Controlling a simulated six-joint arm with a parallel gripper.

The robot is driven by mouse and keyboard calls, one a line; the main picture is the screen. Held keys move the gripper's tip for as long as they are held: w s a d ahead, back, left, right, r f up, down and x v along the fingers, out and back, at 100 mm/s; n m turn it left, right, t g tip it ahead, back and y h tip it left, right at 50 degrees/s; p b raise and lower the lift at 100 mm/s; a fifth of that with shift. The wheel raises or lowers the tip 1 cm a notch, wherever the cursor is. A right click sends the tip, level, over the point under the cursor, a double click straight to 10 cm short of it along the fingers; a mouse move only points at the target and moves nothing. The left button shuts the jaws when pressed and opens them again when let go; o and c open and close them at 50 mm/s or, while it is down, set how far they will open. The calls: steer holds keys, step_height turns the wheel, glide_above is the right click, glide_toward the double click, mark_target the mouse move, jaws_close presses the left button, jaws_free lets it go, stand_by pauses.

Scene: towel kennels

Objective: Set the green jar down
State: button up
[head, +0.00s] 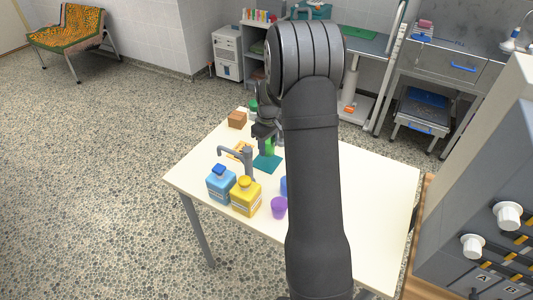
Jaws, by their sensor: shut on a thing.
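A bright green jar (269,147) shows just below my gripper (266,138), partly hidden by it. My gripper is shut on the jar. The jar appears over the far part of a teal mat (267,164) on the white table. I cannot tell whether its base touches the mat.
A grey tap (248,160), a blue bottle (221,184), a yellow bottle (245,197) and a purple cup (279,207) stand nearby. A brown box (237,120) sits at the table's far edge. The right part of the table (380,190) is clear.

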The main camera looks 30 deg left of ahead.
mark_target(267, 153)
steer(key=shift+a+f, duration=0.2)
steer(key=shift+a, duration=0.1)
steer(key=shift+f, duration=1.95)
steer(key=shift+f, duration=0.15)
steer(key=o, duration=1)
step_height(267, 153, up, 12)
steer(key=shift+r, duration=0.15)
